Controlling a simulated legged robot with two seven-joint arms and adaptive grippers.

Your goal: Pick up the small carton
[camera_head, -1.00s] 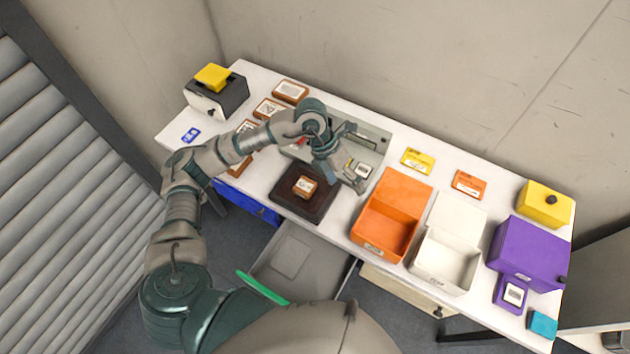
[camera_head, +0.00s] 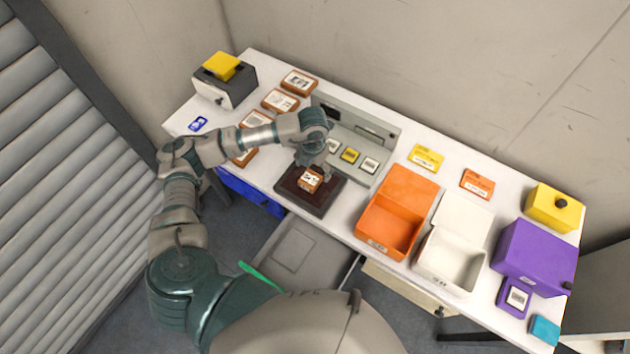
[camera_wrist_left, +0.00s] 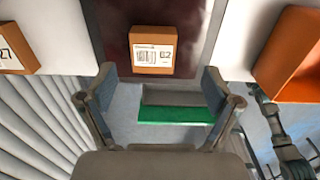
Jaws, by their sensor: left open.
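The small brown carton (camera_head: 310,180) with a white label lies on a dark square pad (camera_head: 290,195) on the table. In the left wrist view the carton (camera_wrist_left: 152,50) shows a barcode label with "02". My left gripper (camera_head: 312,167) is above the pad, close to the carton's far side in the head view. In the left wrist view my left gripper (camera_wrist_left: 158,82) is open, its two fingers apart and nothing between them; the carton lies just beyond the fingertips. A dark jointed part at that view's right edge may be my right arm; its fingers cannot be made out.
An open orange box (camera_head: 388,226) and an open white box (camera_head: 445,262) stand right of the pad. A grey panel (camera_head: 385,137) with small labelled tiles is behind. Brown labelled blocks (camera_head: 280,101) lie at the back left. A purple box (camera_head: 530,256) stands far right.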

